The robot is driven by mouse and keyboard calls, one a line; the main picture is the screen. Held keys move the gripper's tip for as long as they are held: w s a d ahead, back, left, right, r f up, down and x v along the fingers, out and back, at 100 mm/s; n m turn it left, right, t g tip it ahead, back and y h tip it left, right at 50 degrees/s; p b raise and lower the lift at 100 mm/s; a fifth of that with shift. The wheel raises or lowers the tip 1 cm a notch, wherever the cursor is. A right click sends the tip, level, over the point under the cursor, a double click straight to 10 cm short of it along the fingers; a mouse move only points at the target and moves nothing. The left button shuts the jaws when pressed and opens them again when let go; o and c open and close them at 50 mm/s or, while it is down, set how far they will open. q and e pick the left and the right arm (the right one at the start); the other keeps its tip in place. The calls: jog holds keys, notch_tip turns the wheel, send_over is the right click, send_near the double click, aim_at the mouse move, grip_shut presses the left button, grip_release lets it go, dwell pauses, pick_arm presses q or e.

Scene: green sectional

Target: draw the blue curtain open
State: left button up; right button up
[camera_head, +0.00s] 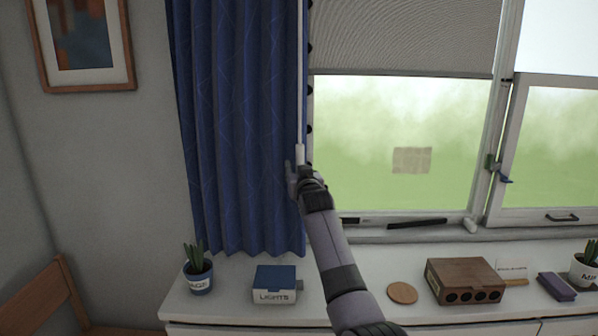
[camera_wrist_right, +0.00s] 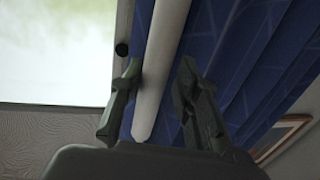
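The blue curtain (camera_head: 235,120) hangs bunched at the left side of the window. A thin white rod (camera_head: 300,80) hangs along its right edge and ends near my right gripper (camera_head: 299,172). In the right wrist view the rod (camera_wrist_right: 160,70) passes between the two dark fingers of my right gripper (camera_wrist_right: 160,68). The left finger is close to the rod; I cannot tell if it touches. A clear gap shows between the rod and the right finger, so the gripper is open. The curtain's folds (camera_wrist_right: 225,45) lie behind. My left gripper is not in view.
The window sill (camera_head: 400,236) and a white cabinet top (camera_head: 235,310) lie below. A potted plant (camera_head: 198,275), a blue-lidded box (camera_head: 274,284), a round coaster (camera_head: 403,292) and a wooden block (camera_head: 465,280) stand there. A grey blind (camera_head: 400,35) covers the upper pane.

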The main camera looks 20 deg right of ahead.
jog(key=shift+o, duration=0.8)
jog(key=s, duration=1.2)
jog(key=shift+a, duration=0.45)
